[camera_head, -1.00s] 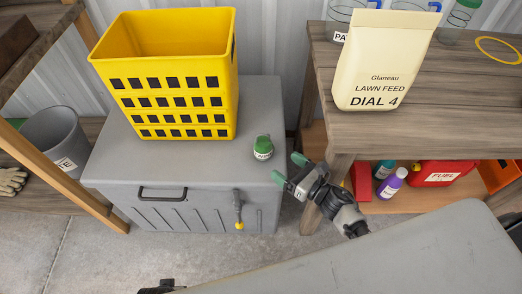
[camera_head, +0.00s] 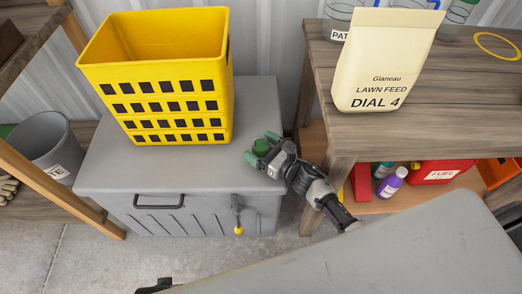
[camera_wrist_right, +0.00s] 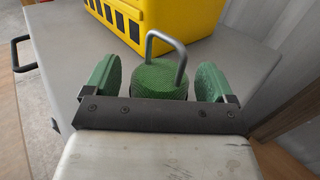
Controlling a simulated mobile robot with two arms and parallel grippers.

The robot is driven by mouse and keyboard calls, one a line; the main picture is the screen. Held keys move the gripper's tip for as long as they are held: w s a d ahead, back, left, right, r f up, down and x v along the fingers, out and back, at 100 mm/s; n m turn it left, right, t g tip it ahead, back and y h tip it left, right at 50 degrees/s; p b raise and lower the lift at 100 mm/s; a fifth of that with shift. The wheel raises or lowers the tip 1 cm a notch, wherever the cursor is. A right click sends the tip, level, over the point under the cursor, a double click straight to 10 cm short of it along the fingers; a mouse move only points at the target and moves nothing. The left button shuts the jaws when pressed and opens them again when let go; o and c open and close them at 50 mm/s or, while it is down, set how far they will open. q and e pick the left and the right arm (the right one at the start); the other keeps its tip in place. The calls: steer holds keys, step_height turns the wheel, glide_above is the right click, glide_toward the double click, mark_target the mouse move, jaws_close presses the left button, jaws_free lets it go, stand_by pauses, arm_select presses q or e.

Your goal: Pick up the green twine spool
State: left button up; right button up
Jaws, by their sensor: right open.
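The green twine spool (camera_head: 261,146) stands on the grey chest's lid, near its right front corner. In the right wrist view the spool (camera_wrist_right: 158,78) is a ribbed green cylinder with a grey metal loop over its top. My right gripper (camera_head: 261,149) is open, its two green-padded fingers on either side of the spool. In the right wrist view the gripper (camera_wrist_right: 158,80) shows a gap between each pad and the spool. The spool's lower part is hidden by the gripper body.
A yellow crate (camera_head: 170,95) stands on the grey chest (camera_head: 110,165), behind and left of the spool. A wooden bench (camera_head: 410,135) holding a lawn feed bag (camera_head: 382,62) is to the right. A grey bucket (camera_head: 45,150) is at left.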

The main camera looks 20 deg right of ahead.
steer(key=c, duration=0.9)
steer(key=shift+c, duration=0.7)
steer(key=shift+r, duration=0.1)
